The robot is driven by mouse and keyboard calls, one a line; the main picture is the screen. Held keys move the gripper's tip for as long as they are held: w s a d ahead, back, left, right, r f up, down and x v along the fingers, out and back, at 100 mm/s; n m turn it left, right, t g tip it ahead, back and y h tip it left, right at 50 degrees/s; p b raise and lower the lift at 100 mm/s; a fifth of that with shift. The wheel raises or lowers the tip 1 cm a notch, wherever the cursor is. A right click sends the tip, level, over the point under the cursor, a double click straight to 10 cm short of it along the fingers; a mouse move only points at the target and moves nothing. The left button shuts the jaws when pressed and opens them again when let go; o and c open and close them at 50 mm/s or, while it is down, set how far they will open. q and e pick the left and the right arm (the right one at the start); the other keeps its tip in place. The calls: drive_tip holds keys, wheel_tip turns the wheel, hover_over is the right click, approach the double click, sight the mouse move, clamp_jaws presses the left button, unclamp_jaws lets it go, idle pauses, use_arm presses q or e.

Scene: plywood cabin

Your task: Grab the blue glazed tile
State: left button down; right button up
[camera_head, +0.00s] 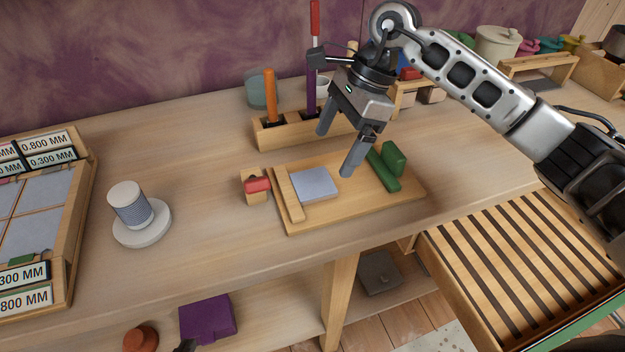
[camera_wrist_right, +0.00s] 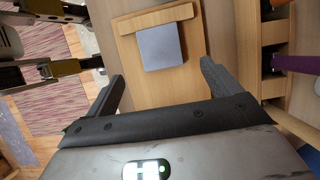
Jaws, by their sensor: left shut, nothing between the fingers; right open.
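A flat, square blue-grey tile (camera_head: 315,184) lies on a wooden board (camera_head: 350,212), close to a raised wooden strip at the board's left. It also shows in the right wrist view (camera_wrist_right: 160,48), beyond the fingers. My right gripper (camera_head: 337,150) is open and empty, pointing down above the board, to the upper right of the tile and apart from it. Its spread fingers also show in the right wrist view (camera_wrist_right: 162,88). A dark tip at the bottom edge of the head view looks like my left gripper (camera_head: 185,346); most of it is out of frame.
A green block (camera_head: 392,160) stands at the board's right. A rack (camera_head: 290,132) with handled tools is behind the board. A red-topped clamp (camera_head: 257,186) is at its left edge. A white cylinder (camera_head: 135,210) and a labelled tray (camera_head: 78,215) stand further left, with clear tabletop between.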

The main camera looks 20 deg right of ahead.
sight(314, 182)
drive_tip(key=p+x, duration=0.1)
drive_tip(key=x, duration=0.6)
drive_tip(key=shift+a+f, duration=0.15)
drive_tip(key=shift+a, duration=0.15)
drive_tip(key=c, duration=1.1)
